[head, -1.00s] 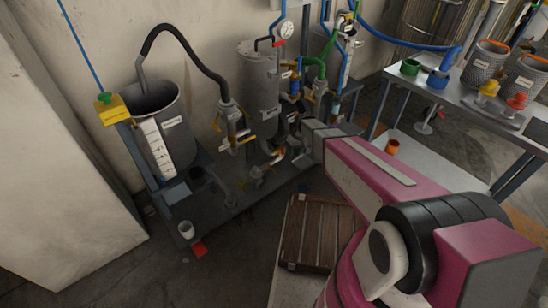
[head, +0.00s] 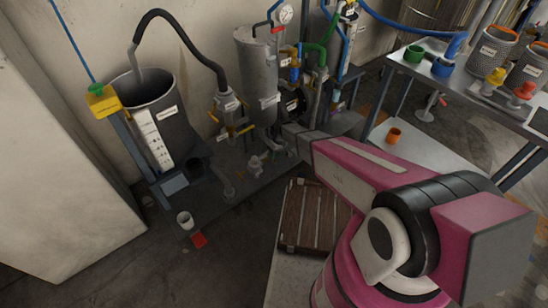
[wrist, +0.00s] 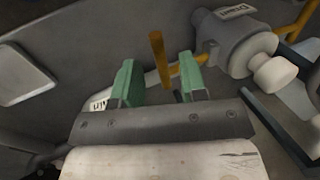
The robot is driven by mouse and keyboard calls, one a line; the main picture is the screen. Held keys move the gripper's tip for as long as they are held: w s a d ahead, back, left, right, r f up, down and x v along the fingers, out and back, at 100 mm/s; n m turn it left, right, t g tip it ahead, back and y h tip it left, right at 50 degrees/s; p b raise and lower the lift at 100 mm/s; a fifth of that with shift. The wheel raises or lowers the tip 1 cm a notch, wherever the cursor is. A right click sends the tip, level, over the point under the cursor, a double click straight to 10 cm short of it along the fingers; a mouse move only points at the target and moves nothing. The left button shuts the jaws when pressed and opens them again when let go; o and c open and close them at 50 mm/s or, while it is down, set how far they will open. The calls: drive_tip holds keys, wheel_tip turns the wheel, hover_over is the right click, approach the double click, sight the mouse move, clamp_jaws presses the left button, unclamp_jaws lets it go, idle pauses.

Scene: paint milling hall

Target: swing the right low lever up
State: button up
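In the wrist view my gripper (wrist: 160,76) is open, its two green fingers apart. An upright yellow lever (wrist: 157,52) shows in the gap between the fingertips; I cannot tell whether it lies between them or just beyond. No finger is seen closed on it. A grey valve body (wrist: 232,42) with a label reading "Drain" is just right of the fingers.
A second low yellow lever (head: 240,132) is on the pipework to the left. An open drum (head: 160,115) stands farther left. A bench (head: 455,92) with pots is at the right. A yellow bar (wrist: 292,38) runs behind the valve.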

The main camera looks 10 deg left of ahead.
drive_tip(key=shift+s+a+f, duration=0.1)
drive_tip(key=shift+s+f, duration=0.05)
drive_tip(key=shift+f, duration=0.35)
clamp_jaws()
drive_tip(key=shift+s+a+r+t+h, duration=0.15)
drive_tip(key=shift+s+r+t+h, duration=0.05)
drive_tip(key=shift+r+t+h, duration=0.35)
unclamp_jaws()
drive_tip(key=shift+r, duration=0.1)
